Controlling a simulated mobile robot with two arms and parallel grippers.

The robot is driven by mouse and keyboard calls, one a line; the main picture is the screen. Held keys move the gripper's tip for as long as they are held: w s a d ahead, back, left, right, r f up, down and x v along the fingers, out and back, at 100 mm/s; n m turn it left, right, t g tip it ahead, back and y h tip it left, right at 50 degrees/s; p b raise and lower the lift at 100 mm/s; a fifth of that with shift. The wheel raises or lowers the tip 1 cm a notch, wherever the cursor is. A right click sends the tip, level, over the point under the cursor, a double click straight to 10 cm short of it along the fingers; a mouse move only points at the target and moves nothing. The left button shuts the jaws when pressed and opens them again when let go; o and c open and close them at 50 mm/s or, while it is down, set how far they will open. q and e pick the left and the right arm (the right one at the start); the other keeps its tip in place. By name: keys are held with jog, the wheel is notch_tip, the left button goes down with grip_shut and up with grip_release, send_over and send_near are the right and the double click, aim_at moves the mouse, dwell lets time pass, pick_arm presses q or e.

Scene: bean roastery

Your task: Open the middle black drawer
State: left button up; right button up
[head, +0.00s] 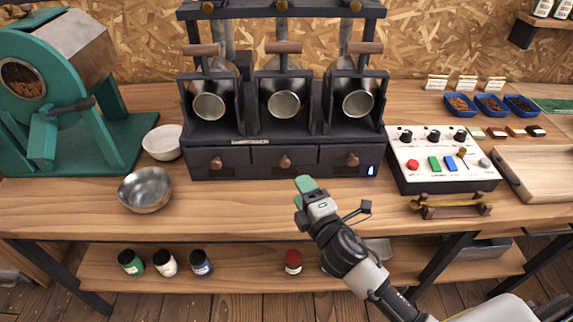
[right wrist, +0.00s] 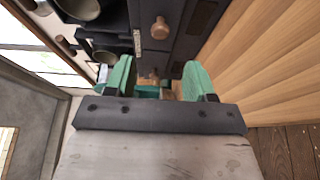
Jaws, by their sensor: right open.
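The middle black drawer (head: 264,157) is closed, in the base of the black three-barrel roaster, between two like drawers. It has a round wooden knob (head: 285,162). My right gripper (head: 304,187) has green fingers and is open, just in front of the drawer row, slightly right of the middle knob and apart from it. In the right wrist view the open fingers (right wrist: 160,78) show with nothing visible held between them. Two wooden knobs show beyond them; the upper knob (right wrist: 161,28) seems to be the middle drawer's. My left gripper is out of view.
A metal bowl (head: 146,190) and a white bowl (head: 162,142) stand left of the drawers. A control box (head: 440,178) and a small rack with a brass-coloured tool (head: 452,205) stand to the right. The bench (head: 230,210) in front of the drawers is mostly clear.

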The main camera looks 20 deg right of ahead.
aim_at(286, 165)
jog(key=w, duration=0.6)
jog(key=w+a, duration=0.1)
jog(key=w, duration=0.2)
jog(key=shift+w+a+p, duration=0.1)
jog(key=shift+w+p, duration=0.2)
jog(key=shift+w, duration=0.05)
